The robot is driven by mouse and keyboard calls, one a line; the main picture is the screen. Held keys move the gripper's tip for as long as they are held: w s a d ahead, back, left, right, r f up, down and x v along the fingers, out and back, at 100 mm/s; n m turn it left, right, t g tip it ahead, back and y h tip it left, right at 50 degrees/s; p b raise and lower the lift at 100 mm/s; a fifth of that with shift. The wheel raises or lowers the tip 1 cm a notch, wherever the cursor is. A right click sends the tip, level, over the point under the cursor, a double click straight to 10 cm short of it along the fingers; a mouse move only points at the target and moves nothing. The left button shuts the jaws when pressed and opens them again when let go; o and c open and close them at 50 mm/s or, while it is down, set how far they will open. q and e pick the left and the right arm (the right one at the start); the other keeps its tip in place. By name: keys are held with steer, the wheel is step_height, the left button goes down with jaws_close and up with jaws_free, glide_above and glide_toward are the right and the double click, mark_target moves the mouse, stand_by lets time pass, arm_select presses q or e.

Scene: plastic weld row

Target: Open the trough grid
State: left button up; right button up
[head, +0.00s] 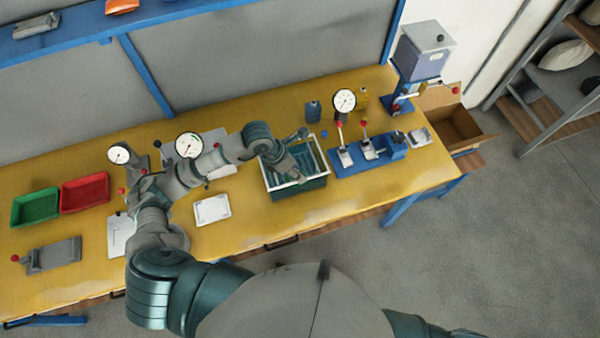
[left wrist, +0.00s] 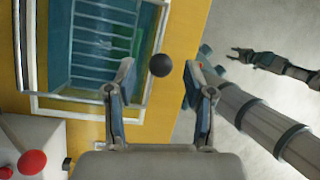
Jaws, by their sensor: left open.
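The trough (head: 312,184) is a dark green tub with a white rim on the yellow bench. Its grid of teal bars (head: 311,157) lies inside the rim and looks flat. The grid (left wrist: 103,45) and pale rim (left wrist: 36,60) fill the upper left of the left wrist view. My left gripper (head: 297,173) is over the trough, pointing down. In the left wrist view its fingers (left wrist: 160,73) are apart, with a round black knob (left wrist: 161,64) between them in the picture. Contact is not visible. My right gripper (left wrist: 238,55) is small and far off, its jaws unclear.
A blue fixture with red-knobbed levers (head: 368,154) stands right of the trough. A white plate (head: 212,209), dial gauges (head: 189,145) and red (head: 85,192) and green (head: 35,207) trays are to the left. The bench's front edge is close to the trough.

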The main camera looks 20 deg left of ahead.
arm_select(q)
steer(key=shift+x, duration=1.65)
jaws_close()
